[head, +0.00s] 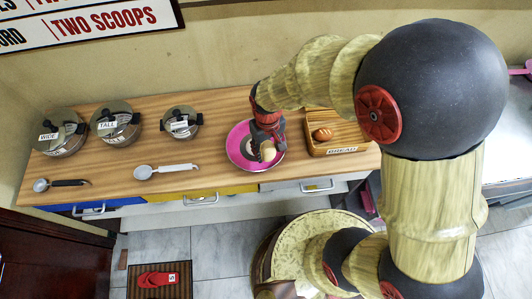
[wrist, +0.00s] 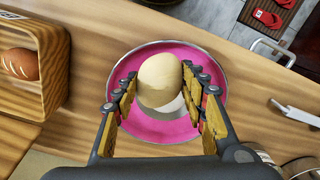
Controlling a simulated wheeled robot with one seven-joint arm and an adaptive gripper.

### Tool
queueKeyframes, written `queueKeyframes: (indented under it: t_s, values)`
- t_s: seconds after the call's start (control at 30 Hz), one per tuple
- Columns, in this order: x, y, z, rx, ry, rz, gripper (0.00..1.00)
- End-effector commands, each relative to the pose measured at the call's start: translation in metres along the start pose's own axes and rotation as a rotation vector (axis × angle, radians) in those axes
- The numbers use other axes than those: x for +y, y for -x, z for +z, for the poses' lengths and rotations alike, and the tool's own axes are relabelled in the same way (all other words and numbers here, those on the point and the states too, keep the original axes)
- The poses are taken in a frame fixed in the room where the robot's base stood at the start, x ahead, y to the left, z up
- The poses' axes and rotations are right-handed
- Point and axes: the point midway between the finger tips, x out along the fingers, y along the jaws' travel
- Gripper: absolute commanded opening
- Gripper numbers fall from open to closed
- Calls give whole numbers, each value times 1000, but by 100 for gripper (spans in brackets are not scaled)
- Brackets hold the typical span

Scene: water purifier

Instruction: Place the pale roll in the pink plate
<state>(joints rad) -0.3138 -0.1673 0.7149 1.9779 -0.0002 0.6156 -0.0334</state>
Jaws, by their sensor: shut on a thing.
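The pale roll (wrist: 160,80) is between the fingers of my gripper (wrist: 163,95), which is shut on it. In the head view the roll (head: 268,153) shows as a small pale shape below my gripper (head: 264,143). The pink plate (head: 238,153) is on the wooden counter, with the roll over it. The wrist view shows the pink plate (wrist: 122,120) with its silvery rim around and behind the roll. I cannot tell whether the roll touches the plate. Part of the plate is hidden by the gripper.
A wooden tray labelled BREAD (head: 345,151) with a brown roll (head: 322,134) stands right of the plate. A white-handled ladle (head: 165,170), a black-handled ladle (head: 62,183) and lidded pots (head: 115,122) are to the left. Counter between ladle and plate is clear.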

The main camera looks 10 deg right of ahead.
Motion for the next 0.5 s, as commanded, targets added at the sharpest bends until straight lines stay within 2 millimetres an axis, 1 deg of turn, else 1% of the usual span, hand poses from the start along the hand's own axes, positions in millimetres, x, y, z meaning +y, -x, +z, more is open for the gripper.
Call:
queueKeyframes:
  t_s: [0.13, 0.3, 0.5]
  values:
    - [-1, -13, -8, -2, 0, 0, 19]
    - [-1, -38, -7, -3, 0, 0, 19]
    - [-1, -39, -7, 0, 0, 0, 19]
